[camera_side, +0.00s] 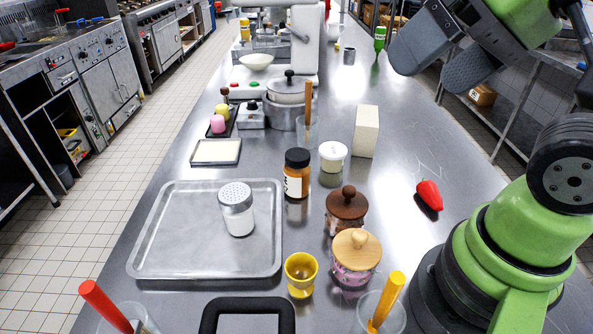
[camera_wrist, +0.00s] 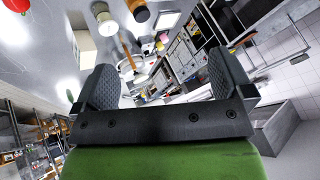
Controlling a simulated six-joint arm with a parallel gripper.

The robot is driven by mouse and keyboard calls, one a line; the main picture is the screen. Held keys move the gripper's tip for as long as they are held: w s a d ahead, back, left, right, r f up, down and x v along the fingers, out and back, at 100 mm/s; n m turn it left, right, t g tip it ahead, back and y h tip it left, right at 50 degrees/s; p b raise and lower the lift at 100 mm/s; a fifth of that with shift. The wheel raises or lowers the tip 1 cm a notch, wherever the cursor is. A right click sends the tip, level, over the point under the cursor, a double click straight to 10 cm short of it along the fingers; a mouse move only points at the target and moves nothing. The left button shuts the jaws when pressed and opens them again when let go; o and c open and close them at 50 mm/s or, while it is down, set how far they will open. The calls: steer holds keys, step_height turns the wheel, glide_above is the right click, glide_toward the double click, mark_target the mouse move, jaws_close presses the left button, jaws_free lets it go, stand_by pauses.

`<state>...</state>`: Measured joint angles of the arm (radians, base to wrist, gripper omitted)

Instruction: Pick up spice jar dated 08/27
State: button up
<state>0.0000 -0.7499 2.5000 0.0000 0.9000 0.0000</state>
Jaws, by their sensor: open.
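A jar of orange-brown spice (camera_side: 296,180) with a black lid and a white label stands upright on the steel table, just right of the metal tray. The label's date is too small to read. What looks like the same jar shows at the top edge of the wrist view (camera_wrist: 138,15). My gripper (camera_side: 442,54) is high above the table at the upper right of the side view, well apart from the jar. In the wrist view its two dark padded fingers (camera_wrist: 165,85) are spread wide with nothing between them.
The metal tray (camera_side: 170,247) carries a shaker (camera_side: 237,212). Close to the jar are a white-lidded tub (camera_side: 333,157), a wooden-lidded jar (camera_side: 346,208) and a pale box (camera_side: 366,132). A yellow cup (camera_side: 300,274) stands in front. The table around the red pepper (camera_side: 429,195) is clear.

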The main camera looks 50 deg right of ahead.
steer(key=m+g+h, duration=0.2)
steer(key=m+g, duration=0.5)
steer(key=m, duration=1.6)
glide_above(297, 153)
steer(key=f, duration=0.9)
steer(key=s+f, duration=0.1)
steer(key=f, duration=0.4)
steer(key=shift+a, duration=0.15)
steer(key=f+m, duration=0.1)
steer(key=f, duration=0.3)
steer(key=w+f+m, duration=0.1)
steer(key=f, duration=0.2)
steer(key=shift+m, duration=0.3)
step_height(297, 153, down, 6)
steer(key=shift+r, duration=0.1)
steer(key=shift+c, duration=0.4)
